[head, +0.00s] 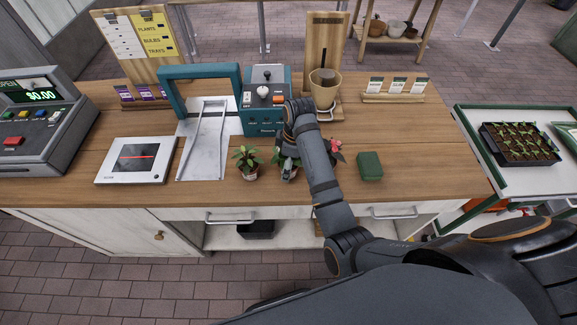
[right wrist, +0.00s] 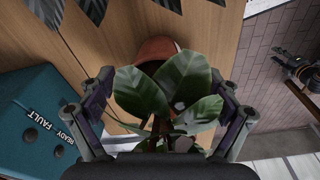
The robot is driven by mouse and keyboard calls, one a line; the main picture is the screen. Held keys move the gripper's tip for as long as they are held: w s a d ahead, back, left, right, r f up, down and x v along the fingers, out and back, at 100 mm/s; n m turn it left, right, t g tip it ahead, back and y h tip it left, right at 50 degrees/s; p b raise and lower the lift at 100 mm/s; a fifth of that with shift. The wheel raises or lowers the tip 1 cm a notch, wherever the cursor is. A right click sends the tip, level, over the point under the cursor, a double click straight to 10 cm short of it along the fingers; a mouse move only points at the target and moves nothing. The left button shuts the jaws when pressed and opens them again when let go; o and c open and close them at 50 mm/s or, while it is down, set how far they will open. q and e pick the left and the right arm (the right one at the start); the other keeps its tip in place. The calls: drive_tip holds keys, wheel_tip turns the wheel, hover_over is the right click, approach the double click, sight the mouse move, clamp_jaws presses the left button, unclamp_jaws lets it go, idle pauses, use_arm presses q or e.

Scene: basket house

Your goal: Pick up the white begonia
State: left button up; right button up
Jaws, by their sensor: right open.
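Small potted plants stand in a row near the front edge of the wooden counter. The left plant (head: 247,160) has green leaves and its bloom colour is unclear. The right plant (head: 336,150) has red-pink blooms and is partly behind my arm. A middle plant is mostly hidden by my right gripper (head: 289,168). In the right wrist view, a plant with broad green leaves (right wrist: 142,92) in a terracotta pot (right wrist: 158,47) lies between the spread fingers of my right gripper (right wrist: 165,108). A small pale spot shows among its leaves; I cannot tell if it is a white bloom. My left gripper is out of view.
A green block (head: 369,166) lies right of the plants. A white scanner (head: 137,160), a metal chute (head: 205,140) and a teal machine (head: 264,100) stand left and behind. A tan pot (head: 325,88) stands at the back. A seedling tray (head: 519,144) is on the right table.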

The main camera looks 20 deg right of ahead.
drive_tip(key=c, duration=1.3)
drive_tip(key=shift+c, duration=0.4)
drive_tip(key=shift+r, duration=0.1)
